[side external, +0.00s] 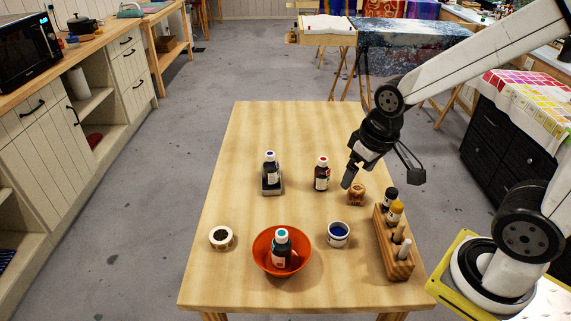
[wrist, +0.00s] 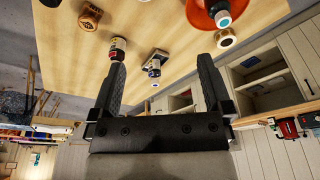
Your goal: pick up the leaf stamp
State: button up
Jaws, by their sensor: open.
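A small wooden piece with a rounded knob, which looks like the leaf stamp (side external: 357,195), stands on the table right of the middle; any leaf mark on it is too small to make out. It also shows at the top left of the wrist view (wrist: 90,15). My gripper (side external: 349,180) is above the table, close to the stamp in the side view, and holds nothing. In the wrist view its two fingers (wrist: 163,78) are wide apart with nothing between them, and the stamp lies outside them, to the left.
A red-capped bottle (side external: 322,174) and a bottle on a small dark stand (side external: 271,190) are left of the stamp. An orange bowl (side external: 262,262) holds a teal-capped bottle (side external: 281,248). The table's far end is clear.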

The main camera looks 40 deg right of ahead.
jog(key=w+d+m+t+y, duration=0.2)
jog(key=d+m+t+y, duration=0.2)
jog(key=d+m, duration=0.9)
jog(key=w+d+m+t+y, duration=0.2)
jog(key=d+m+t+y, duration=0.2)
jog(key=d+m, duration=0.95)
jog(key=m, duration=0.2)
send_near(359, 188)
jog(key=x, duration=0.2)
jog(key=shift+w+a+f, duration=0.1)
jog(key=shift+w+f, duration=0.1)
jog(key=shift+f, duration=0.25)
jog(key=shift+r+x, duration=0.15)
jog(key=shift+x, duration=1.8)
jog(key=shift+r+x, duration=0.1)
jog(key=shift+x, duration=1.85)
jog(key=shift+a, duration=0.1)
jog(key=c, duration=1.2)
jog(key=shift+c, duration=0.2)
